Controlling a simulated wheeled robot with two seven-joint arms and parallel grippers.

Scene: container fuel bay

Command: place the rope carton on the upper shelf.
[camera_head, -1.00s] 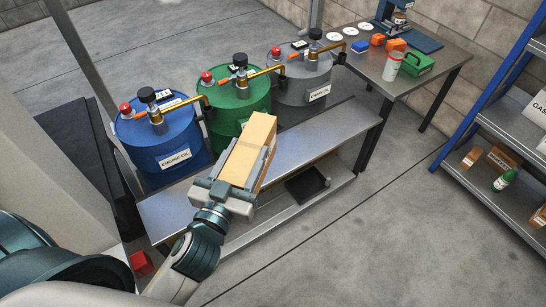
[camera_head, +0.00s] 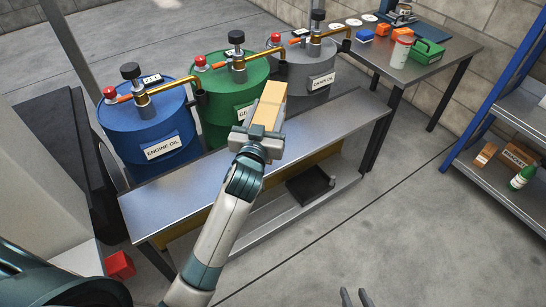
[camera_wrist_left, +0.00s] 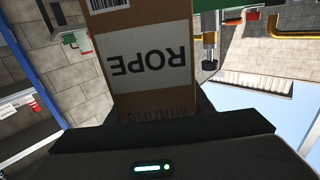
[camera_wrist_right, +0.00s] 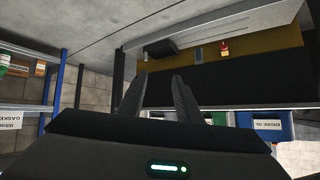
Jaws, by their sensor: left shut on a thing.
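My left gripper (camera_head: 262,132) is shut on the tan rope carton (camera_head: 271,100), held in the air in front of the green drum. In the left wrist view the carton (camera_wrist_left: 150,60) shows its white ROPE label upside down, filling the middle between the fingers. The blue-posted shelf rack stands at the right edge of the head view. A higher board (camera_head: 522,112) shows there, cut off by the frame, above a lower board (camera_head: 490,185). My right gripper (camera_head: 357,298) shows only its fingertips at the bottom edge; its fingers (camera_wrist_right: 158,95) are apart and empty in the right wrist view.
Blue (camera_head: 150,125), green (camera_head: 228,90) and grey (camera_head: 305,72) drums with taps stand behind a metal bench (camera_head: 165,200). A work table (camera_head: 440,68) with boxes and a green case (camera_head: 427,50) stands behind right. Floor (camera_head: 400,215) before the rack is clear.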

